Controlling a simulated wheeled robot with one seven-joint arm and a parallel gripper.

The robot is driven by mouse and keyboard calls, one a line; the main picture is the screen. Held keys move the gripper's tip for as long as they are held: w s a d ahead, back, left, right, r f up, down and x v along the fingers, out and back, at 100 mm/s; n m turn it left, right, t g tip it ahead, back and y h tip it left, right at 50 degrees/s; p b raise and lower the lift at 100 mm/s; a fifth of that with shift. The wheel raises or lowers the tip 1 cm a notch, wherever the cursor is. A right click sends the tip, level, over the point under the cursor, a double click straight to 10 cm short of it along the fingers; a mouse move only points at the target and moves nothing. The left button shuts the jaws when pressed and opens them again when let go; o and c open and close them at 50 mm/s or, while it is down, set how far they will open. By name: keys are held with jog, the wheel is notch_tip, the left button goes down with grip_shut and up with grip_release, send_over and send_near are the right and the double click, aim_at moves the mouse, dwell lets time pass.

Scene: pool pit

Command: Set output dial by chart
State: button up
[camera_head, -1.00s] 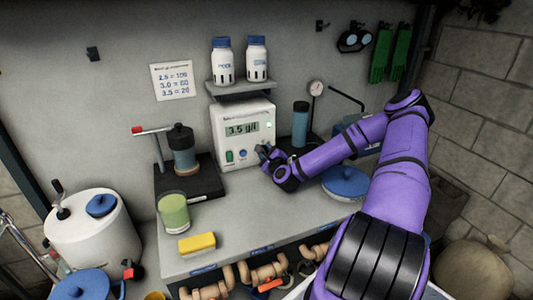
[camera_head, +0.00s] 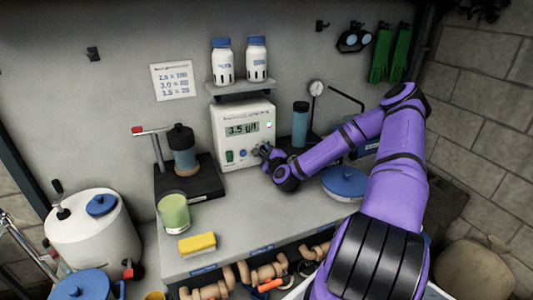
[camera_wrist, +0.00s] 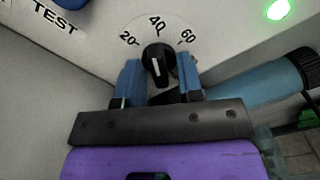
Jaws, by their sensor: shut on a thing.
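The white controller box (camera_head: 228,119) stands at the back of the bench; its screen (camera_head: 242,129) reads about 3.5 g/l. The output dial (camera_wrist: 158,66) is a black knob with a white pointer line, under marks 20, 40 and 60 in the wrist view. The line lies roughly toward 40. My gripper (camera_wrist: 160,82) has its blue fingers on either side of the knob, shut on it. In the head view my gripper (camera_head: 262,152) is at the box's lower right and hides the dial. The wall chart (camera_head: 173,81) seems to read 2.5 = 100, 3.0 = 60, 3.5 = 20.
A green lamp (camera_wrist: 278,9) glows on the box. Two white bottles (camera_head: 240,60) stand on the shelf above. A blue cylinder (camera_head: 300,124) stands right of the box. A green cup (camera_head: 174,211) and yellow sponge (camera_head: 197,244) are at the front left; the bench middle is clear.

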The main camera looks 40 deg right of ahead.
jog(key=n, duration=0.4)
jog(key=shift+r+n, duration=0.1)
jog(key=shift+n, duration=1.9)
jog(key=o, duration=0.6)
jog(key=shift+c, duration=0.2)
jog(key=shift+s, duration=0.1)
jog(key=v, duration=1)
jog(key=shift+s, duration=0.35)
jog(key=shift+a, duration=0.1)
